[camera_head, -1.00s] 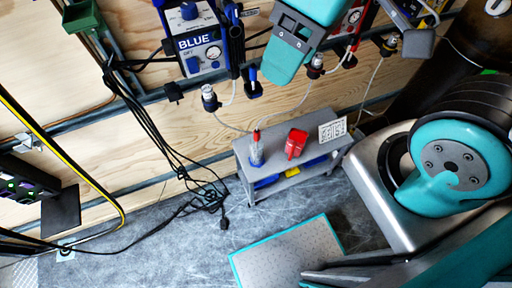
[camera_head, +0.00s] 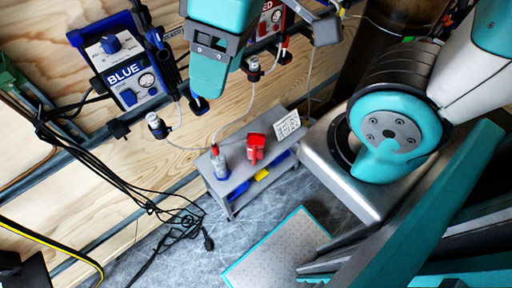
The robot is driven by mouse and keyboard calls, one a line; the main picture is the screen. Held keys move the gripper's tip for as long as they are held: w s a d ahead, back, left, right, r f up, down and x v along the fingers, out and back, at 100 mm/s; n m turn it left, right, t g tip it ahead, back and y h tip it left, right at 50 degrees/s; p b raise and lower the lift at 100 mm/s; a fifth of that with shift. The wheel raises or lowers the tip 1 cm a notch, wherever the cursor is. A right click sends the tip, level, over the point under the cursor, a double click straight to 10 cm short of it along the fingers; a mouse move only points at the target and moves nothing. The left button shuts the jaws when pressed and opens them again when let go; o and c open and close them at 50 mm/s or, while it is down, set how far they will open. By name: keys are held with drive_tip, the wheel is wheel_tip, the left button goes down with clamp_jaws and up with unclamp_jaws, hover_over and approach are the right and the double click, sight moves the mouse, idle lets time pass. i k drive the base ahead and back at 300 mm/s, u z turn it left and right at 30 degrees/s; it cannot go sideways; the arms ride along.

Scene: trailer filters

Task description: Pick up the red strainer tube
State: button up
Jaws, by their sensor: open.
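A red piece (camera_head: 256,148), which looks like the red strainer tube, stands on top of a small grey bench (camera_head: 224,187) against the wooden wall. Its exact shape is too small to make out. The teal and dark grey end of my arm, with my gripper (camera_head: 211,48), hangs at the top of the picture. It is up and to the left of the red piece in the picture, apart from it. The gripper is open, and nothing shows held in it. Part of the arm above is cut off by the frame.
A clear bottle with a red tip (camera_head: 218,161) stands left of the red piece, and a white labelled card (camera_head: 287,124) is at the right. A BLUE-marked unit (camera_head: 127,75) hangs on the wall. Black cables (camera_head: 140,200) trail to the floor. A teal-edged mat (camera_head: 275,255) lies in front.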

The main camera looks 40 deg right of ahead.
sight(214, 148)
drive_tip(key=z, duration=3.05)
drive_tip(key=k, duration=0.65)
drive_tip(key=u, duration=1.4)
